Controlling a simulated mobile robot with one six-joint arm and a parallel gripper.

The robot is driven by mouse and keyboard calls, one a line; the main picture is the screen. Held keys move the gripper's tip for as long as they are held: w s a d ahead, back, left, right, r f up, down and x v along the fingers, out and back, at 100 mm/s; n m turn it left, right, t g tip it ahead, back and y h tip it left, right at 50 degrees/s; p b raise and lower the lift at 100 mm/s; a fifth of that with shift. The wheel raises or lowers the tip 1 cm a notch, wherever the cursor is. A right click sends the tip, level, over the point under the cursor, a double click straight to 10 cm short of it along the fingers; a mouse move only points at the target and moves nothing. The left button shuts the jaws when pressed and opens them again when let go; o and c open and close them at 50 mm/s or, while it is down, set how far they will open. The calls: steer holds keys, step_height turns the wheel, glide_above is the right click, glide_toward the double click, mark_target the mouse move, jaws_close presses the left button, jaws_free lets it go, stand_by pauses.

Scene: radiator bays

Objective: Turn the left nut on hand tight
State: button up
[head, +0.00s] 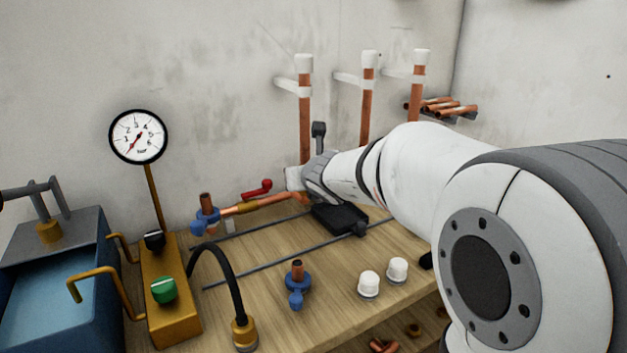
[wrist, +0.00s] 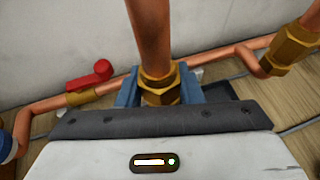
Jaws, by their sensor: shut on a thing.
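In the wrist view my gripper (wrist: 160,96) has its blue fingers shut around a brass nut (wrist: 159,76), one finger on each side. An upright copper pipe (wrist: 150,35) rises out of the nut. A second brass hex nut (wrist: 290,52) sits on copper pipework at the right of the wrist view, apart from my fingers. In the head view my white and grey arm reaches in from the right to the bench. The fingers and the held nut cannot be made out there. The nut's threads are hidden.
A red-handled valve (head: 258,188) sits on the copper pipe left of my gripper. A black block (head: 340,218) lies below my wrist. A pressure gauge (head: 138,137), a black hose (head: 222,262) and white caps (head: 369,284) stand around. The front bench is partly clear.

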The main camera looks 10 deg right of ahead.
steer(key=shift+b, duration=0.8)
steer(key=o, duration=1)
steer(key=p+v, duration=0.5)
steer(key=v, duration=0.5)
steer(key=shift+a, duration=0.15)
steer(key=shift+f, duration=0.1)
